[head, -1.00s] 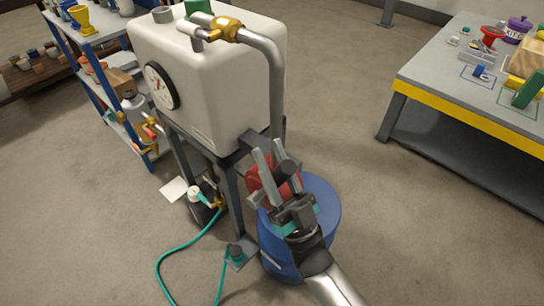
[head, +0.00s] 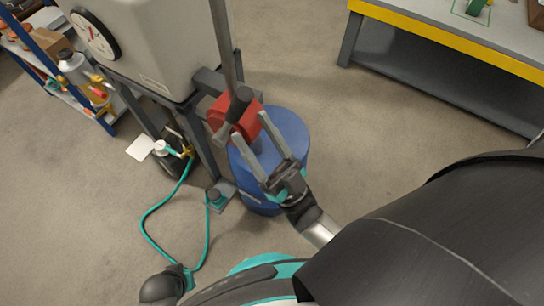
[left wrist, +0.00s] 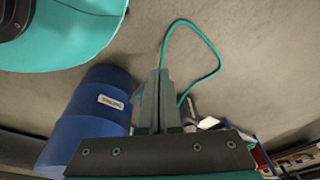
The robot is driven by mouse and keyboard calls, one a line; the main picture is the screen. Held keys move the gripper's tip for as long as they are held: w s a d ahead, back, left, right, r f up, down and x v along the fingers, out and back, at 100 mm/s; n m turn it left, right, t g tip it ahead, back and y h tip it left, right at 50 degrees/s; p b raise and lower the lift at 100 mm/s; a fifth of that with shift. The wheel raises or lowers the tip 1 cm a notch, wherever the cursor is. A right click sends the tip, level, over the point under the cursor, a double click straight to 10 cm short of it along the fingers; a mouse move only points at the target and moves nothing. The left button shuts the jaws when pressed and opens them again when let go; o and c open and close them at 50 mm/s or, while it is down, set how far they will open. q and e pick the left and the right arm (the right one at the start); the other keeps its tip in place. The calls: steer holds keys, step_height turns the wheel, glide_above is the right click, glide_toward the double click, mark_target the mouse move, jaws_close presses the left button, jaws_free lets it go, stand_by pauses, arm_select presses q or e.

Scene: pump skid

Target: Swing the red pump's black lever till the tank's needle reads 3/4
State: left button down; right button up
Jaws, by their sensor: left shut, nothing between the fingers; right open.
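The red pump (head: 249,119) sits by the tank's stand, above the blue drum (head: 290,124). Its dark lever (head: 240,104) crosses the front of the pump; part blends with dark fittings. My right gripper (head: 251,126) is open, its fingertips close to the pump's lower right side and overlapping it in the head view. Nothing is held; I cannot tell whether a finger touches the lever. The cream tank (head: 172,45) carries a white gauge (head: 94,34); its needle is too small to read. My left gripper (left wrist: 159,72) is shut and empty in the left wrist view.
A teal hose (head: 150,215) loops over the floor left of the drum. A blue-framed shelf (head: 96,122) stands left. A grey bench with a yellow edge (head: 450,42) stands at upper right. Floor between drum and bench is clear.

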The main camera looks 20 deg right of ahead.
arm_select(q)
steer(key=shift+w+d+r+b, duration=0.2)
steer(key=shift+w+r, duration=0.1)
steer(key=shift+r, duration=0.2)
steer(key=shift+w+d+r+b, duration=0.15)
steer(key=shift+w+r+b, duration=0.1)
steer(key=shift+r, duration=0.25)
arm_select(e)
steer(key=v, duration=0.6)
